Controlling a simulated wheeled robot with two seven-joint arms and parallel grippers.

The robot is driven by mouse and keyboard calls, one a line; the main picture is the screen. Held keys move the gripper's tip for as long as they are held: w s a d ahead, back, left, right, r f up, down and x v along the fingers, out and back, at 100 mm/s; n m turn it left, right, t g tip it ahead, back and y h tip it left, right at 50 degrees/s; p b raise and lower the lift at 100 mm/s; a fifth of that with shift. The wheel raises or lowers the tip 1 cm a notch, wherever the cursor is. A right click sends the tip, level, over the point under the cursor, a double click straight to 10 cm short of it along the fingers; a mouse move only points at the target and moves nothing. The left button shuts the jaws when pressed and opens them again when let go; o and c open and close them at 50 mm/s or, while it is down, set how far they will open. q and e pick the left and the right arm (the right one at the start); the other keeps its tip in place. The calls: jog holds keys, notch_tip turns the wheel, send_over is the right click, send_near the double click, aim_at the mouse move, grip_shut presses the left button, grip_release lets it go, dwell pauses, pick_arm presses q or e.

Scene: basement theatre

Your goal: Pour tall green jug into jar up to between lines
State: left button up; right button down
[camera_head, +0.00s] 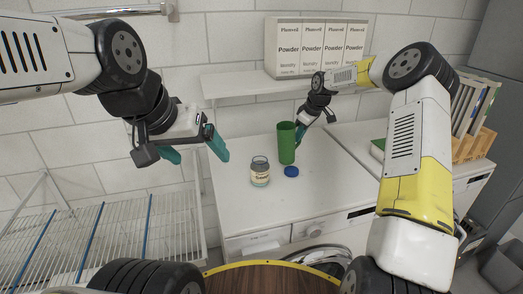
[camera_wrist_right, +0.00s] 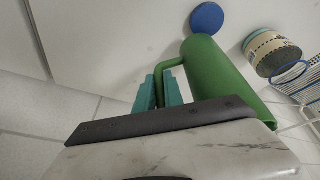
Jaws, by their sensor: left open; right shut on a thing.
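The tall green jug (camera_head: 286,142) stands upright at the white counter, behind the blue lid; I cannot tell whether its base touches the counter. My right gripper (camera_head: 300,135) is shut on the jug's handle, from the jug's right side. The right wrist view shows the teal fingers (camera_wrist_right: 160,91) at the handle (camera_wrist_right: 172,64) of the green jug (camera_wrist_right: 213,75). The jar (camera_head: 260,174), glass with a pale label, stands upright to the left of the jug, apart from it. Its fill lines are too small to make out. My left gripper (camera_head: 196,152) is open and empty, left of the jar.
A round blue lid (camera_head: 291,171) lies on the counter (camera_head: 240,212) between jar and jug. Powder boxes (camera_head: 312,50) stand on a shelf (camera_head: 235,85) above. A wire rack (camera_head: 90,235) is at the left. Books in a wooden holder (camera_head: 470,146) stand at the right. The counter's front is clear.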

aim_at(292, 127)
jog(key=shift+s+a+r+t+h, duration=0.15)
jog(key=shift+a+r+t+h, duration=0.1)
jog(key=shift+r+t+h, duration=0.15)
jog(key=shift+s+a+r+t+h, duration=0.2)
jog(key=shift+r+t, duration=0.1)
jog(key=shift+r, duration=0.15)
jog(key=shift+s+a+r+n+t+h, duration=0.3)
jog(key=shift+a+r+n+t+h, duration=0.1)
jog(key=shift+r+t+h, duration=0.15)
jog(key=shift+s+a+r+t+h, duration=0.15)
jog(key=shift+s+a+t+h, duration=0.05)
jog(key=shift+t+h, duration=0.15)
jog(key=shift+s+a+t+h, duration=0.5)
jog(key=shift+s+a+r+n+h+p, duration=0.1)
jog(key=shift+r+n+h+p, duration=0.2)
jog(key=shift+r, duration=0.1)
jog(key=shift+s+a+r+n+t+h+p, duration=0.15)
jog(key=shift+s+a+r+t+h+p, duration=0.1)
jog(key=shift+r+t+h+p, duration=0.45)
jog(key=shift+s+a+r+n+t+h+p, duration=0.2)
jog(key=shift+r+t+p, duration=0.3)
jog(key=shift+r, duration=0.45)
jog(key=shift+s+a+r+n+t+h+p, duration=0.15)
jog(key=shift+s+a+r+t+h+p, duration=0.2)
jog(key=shift+r+t+p, duration=0.35)
